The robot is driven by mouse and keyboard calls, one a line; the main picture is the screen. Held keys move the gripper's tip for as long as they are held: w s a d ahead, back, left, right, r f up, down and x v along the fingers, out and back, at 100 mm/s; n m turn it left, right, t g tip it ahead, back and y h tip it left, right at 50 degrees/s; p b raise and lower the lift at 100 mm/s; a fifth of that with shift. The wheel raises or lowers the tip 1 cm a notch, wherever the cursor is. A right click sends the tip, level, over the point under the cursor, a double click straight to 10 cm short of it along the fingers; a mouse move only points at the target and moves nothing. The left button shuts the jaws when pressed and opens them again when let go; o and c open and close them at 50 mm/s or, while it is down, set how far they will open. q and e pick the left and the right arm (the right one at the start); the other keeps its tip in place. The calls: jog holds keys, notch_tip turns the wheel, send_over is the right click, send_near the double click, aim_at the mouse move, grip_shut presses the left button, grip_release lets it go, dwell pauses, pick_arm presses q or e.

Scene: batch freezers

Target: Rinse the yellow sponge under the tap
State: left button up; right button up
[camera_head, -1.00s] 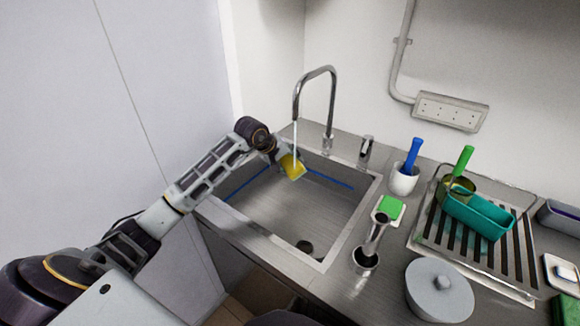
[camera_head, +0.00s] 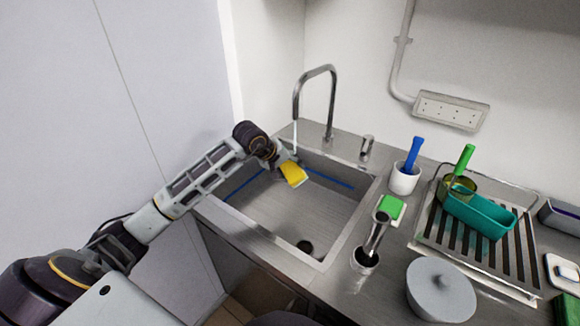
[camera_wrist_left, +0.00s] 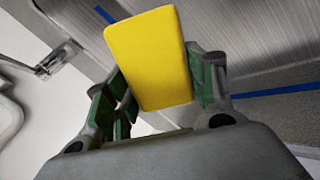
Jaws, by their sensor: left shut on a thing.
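The yellow sponge (camera_head: 293,174) is held over the sink basin (camera_head: 290,215), near its back wall. My left gripper (camera_head: 283,162) is shut on it. In the left wrist view, the sponge (camera_wrist_left: 149,58) sits tilted between the two green-padded fingers of the gripper (camera_wrist_left: 158,95). The curved metal tap (camera_head: 314,72) stands behind the sink, with its spout end above the sponge. A thin pale stream of water (camera_head: 295,137) comes down from the spout toward the back of the sponge. Where it lands is partly hidden. My right gripper is not in view.
Right of the sink are a green-and-white sponge (camera_head: 390,208), a white cup (camera_head: 404,180) with a blue-handled tool, a metal holder (camera_head: 365,260) and a grey lidded pot (camera_head: 440,290). A drying rack (camera_head: 475,245) holds a teal tray (camera_head: 478,217). The basin's middle is clear.

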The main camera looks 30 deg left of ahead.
aim_at(293, 180)
pick_arm(q)
jog(key=shift+s+d+b, duration=0.25)
jog(key=shift+s+d, duration=0.2)
jog(key=shift+s, duration=0.3)
jog(key=shift+s+d+b, duration=0.2)
jog(key=shift+s+d, duration=0.3)
jog(key=shift+s, duration=0.3)
jog(key=shift+s+d+b, duration=0.25)
jog(key=shift+s+d, duration=0.2)
jog(key=shift+s, duration=0.3)
jog(key=shift+s+r, duration=0.1)
jog(key=s+d+r, duration=0.2)
jog(key=s+r, duration=0.1)
jog(key=s, duration=0.1)
jog(key=shift+d+r, duration=0.3)
jog(key=shift+r, duration=0.1)
dwell(0.4)
dwell(0.6)
